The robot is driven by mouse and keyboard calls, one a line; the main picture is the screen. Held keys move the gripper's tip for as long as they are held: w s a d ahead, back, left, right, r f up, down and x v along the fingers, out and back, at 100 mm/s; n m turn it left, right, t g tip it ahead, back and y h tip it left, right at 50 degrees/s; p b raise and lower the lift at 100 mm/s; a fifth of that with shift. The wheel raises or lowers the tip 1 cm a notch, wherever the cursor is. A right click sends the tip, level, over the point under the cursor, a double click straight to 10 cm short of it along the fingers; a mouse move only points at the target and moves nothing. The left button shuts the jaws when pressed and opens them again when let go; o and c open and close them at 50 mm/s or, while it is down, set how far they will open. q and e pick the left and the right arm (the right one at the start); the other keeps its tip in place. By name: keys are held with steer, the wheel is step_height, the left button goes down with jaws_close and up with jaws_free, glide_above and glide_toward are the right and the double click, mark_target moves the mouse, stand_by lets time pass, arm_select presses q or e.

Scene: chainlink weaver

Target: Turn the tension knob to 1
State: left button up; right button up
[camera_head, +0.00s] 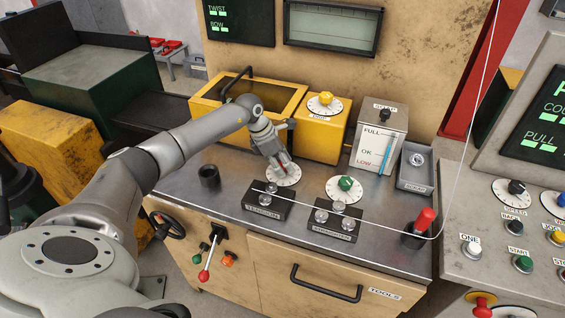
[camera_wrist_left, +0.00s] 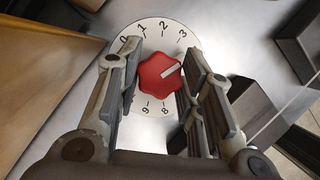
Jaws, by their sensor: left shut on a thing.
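A red knob (camera_wrist_left: 160,75) sits on a round white dial (camera_wrist_left: 154,28) with numbers around its rim. Its white pointer aims right and slightly up, past the 3, toward a part of the scale hidden by a finger. My left gripper (camera_wrist_left: 161,52) is over the dial, one finger on each side of the knob, shut on it. In the head view, my left gripper (camera_head: 281,162) reaches down onto the same dial (camera_head: 290,181) on the metal bench top and mostly covers the knob. My right gripper is not in view.
A green knob (camera_head: 345,183) on its own dial is to the right, and a yellow knob (camera_head: 326,97) is on the yellow box behind. Two black blocks with metal posts (camera_head: 267,203) stand in front. A black cup (camera_head: 209,176) stands left. A red handle (camera_head: 425,220) stands at right.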

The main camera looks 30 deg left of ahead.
arm_select(q)
steer(key=n+t+y, duration=0.1)
steer(key=n, duration=0.5)
steer(key=n+y, duration=0.1)
steer(key=shift+d+n+y, duration=0.15)
steer(key=shift+n+y, duration=0.15)
steer(key=shift+n, duration=0.1)
steer(key=n+y+b, duration=0.1)
steer(key=n+b, duration=0.1)
steer(key=n, duration=0.2)
steer(key=shift+y, duration=0.3)
steer(key=shift+n+y+b, duration=0.5)
steer(key=shift+n+b, duration=0.6)
steer(key=shift+n, duration=0.4)
steer(key=o, duration=1)
